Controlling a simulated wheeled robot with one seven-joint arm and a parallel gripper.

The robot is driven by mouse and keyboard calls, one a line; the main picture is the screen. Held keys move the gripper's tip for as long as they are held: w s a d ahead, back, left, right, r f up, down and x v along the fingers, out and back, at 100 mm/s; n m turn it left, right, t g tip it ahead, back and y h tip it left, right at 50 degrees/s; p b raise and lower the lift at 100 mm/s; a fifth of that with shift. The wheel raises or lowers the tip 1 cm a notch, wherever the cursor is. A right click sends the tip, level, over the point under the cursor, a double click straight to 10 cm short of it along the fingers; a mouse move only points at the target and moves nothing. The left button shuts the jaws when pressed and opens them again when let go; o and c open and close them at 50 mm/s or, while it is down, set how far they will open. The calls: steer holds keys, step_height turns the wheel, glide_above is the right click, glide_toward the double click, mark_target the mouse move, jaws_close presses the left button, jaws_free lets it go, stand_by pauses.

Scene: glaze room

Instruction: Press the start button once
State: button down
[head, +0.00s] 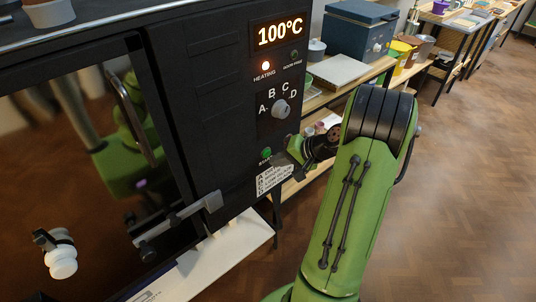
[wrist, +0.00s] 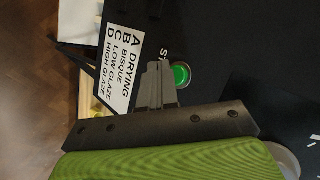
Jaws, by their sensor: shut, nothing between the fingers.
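The green start button (wrist: 181,75) sits on the kiln's dark front panel, and in the head view the button (head: 265,153) shows just left of my gripper. My gripper (head: 283,158) is shut and empty, with its fingertips close to the panel. In the wrist view my gripper's fingertips (wrist: 157,68) lie just left of the button, over the panel. I cannot tell whether they touch the panel or the button. The display (head: 280,32) reads 100°C and the heating lamp (head: 266,66) glows orange.
A dial (head: 281,109) marked A to D is above the button, and a white program label (head: 274,178) is below it. The kiln door (head: 75,150) with its latch (head: 178,217) is at left. Shelves with pots stand behind; the wooden floor (head: 470,200) at right is clear.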

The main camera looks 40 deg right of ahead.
steer(key=s, duration=0.5)
steer(key=shift+d+b, duration=0.1)
steer(key=shift+b, duration=0.25)
stand_by(0.7)
steer(key=s+a+r+n+g+h+p, duration=0.1)
steer(key=a+r+n+g+p, duration=0.1)
steer(key=a+r+n, duration=0.5)
steer(key=s+a+r+g+h+p, duration=0.15)
steer(key=a+r, duration=0.35)
steer(key=a, duration=0.6)
steer(key=s+a+r+n+h+p, duration=0.1)
steer(key=s+a+r, duration=0.4)
steer(key=s, duration=0.6)
steer(key=n+p, duration=0.1)
steer(key=n, duration=0.1)
steer(key=shift+a+r+n+h, duration=0.15)
steer(key=shift+a+n+h, duration=0.05)
steer(key=shift+n+h, duration=0.15)
